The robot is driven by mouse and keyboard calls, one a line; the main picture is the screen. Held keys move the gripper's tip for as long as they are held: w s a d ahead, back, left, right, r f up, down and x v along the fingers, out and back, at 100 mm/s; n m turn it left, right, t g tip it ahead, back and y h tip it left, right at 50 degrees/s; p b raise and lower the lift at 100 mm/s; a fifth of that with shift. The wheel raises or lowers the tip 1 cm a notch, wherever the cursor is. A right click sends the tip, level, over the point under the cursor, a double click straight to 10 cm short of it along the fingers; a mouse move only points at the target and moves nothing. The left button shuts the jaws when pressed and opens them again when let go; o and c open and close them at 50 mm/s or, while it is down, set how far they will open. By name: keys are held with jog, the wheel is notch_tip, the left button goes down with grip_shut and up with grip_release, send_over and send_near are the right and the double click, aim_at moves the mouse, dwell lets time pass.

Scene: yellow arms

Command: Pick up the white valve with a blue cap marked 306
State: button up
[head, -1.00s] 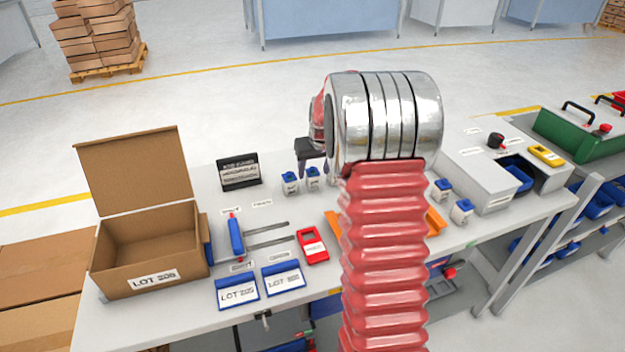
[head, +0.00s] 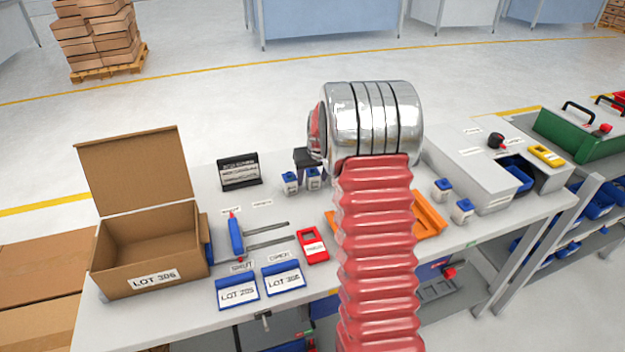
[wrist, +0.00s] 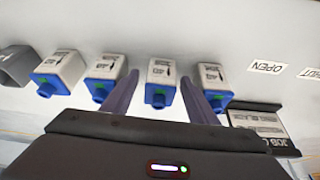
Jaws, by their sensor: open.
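Several white valves with blue caps stand in a row. In the wrist view one valve (wrist: 160,82) stands between the two fingers of my open gripper (wrist: 160,98), with nothing held. A valve (wrist: 207,85) is just right of it, partly behind a finger, and another (wrist: 104,78) is to the left, also partly covered. A further valve (wrist: 58,72) is farther left. Their marks are too small to read. In the head view two valves (head: 290,183) (head: 313,179) show beside my gripper (head: 308,165); my arm hides part of the row.
An open carton (head: 150,277) labelled LOT 306 stands at the left. Blue-edged cards (head: 237,292), a red device (head: 312,245) and a black sign (head: 239,171) lie or stand on the table. Two more blue-capped valves (head: 442,190) (head: 462,211) are right of my arm.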

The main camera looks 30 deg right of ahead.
jog(key=c, duration=1.2)
jog(key=shift+r, duration=0.1)
notch_tip(320, 180, up, 10)
jog(key=shift+f, duration=0.1)
dwell(0.5)
